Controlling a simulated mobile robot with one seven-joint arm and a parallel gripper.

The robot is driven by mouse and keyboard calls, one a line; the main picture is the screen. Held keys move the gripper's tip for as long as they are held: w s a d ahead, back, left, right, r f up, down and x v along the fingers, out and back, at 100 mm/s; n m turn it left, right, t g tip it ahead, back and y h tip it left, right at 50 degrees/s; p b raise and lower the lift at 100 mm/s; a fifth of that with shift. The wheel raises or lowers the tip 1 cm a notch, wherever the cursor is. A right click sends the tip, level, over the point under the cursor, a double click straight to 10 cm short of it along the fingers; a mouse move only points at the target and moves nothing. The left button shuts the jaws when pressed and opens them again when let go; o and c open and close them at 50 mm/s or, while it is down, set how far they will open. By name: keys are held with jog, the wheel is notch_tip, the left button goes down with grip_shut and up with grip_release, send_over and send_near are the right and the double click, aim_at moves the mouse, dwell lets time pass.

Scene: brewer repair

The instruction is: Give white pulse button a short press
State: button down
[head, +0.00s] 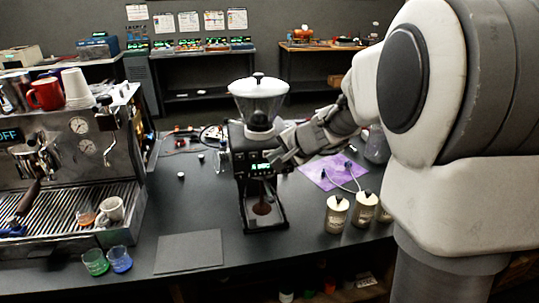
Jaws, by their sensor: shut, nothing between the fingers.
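A black coffee grinder (239,162) with a clear hopper (259,98) stands upright on the dark counter. A small lit display (262,168) shows on its front. Dark coffee grounds (262,208) lie low in its front. My gripper (272,158) reaches in from the right, shut and empty, its fingertips at the right part of the grinder's front panel, close to the display. I cannot tell whether they touch the panel. The white pulse button cannot be made out; it is too small or hidden by the fingers.
An espresso machine (75,165) stands at left, with a red mug (45,93) on top. Green (95,262) and blue (119,259) glasses and a dark mat (189,251) lie in front. Canisters (337,215) and a purple mat (325,170) are right of the grinder.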

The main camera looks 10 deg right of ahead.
jog(key=shift+s+b, duration=0.3)
jog(key=shift+s, duration=0.4)
jog(key=s+b, duration=0.1)
jog(key=s, duration=0.4)
dwell(0.3)
jog(key=s+a+r+n+g, duration=0.1)
jog(key=s+a+n, duration=0.25)
jog(key=s, duration=0.35)
jog(key=s+a+r+n+g, duration=0.1)
jog(key=s+a+r+n, duration=0.1)
jog(key=s+n, duration=0.35)
jog(key=s+d+f+n+g+h, duration=0.1)
jog(key=s+d+f+n+h, duration=0.1)
jog(key=s, duration=1)
jog(key=d+h, duration=0.1)
jog(key=d, duration=0.1)
jog(key=shift+s+d+h, duration=0.2)
jog(key=shift+d+h, duration=0.15)
jog(key=shift+h, duration=0.05)
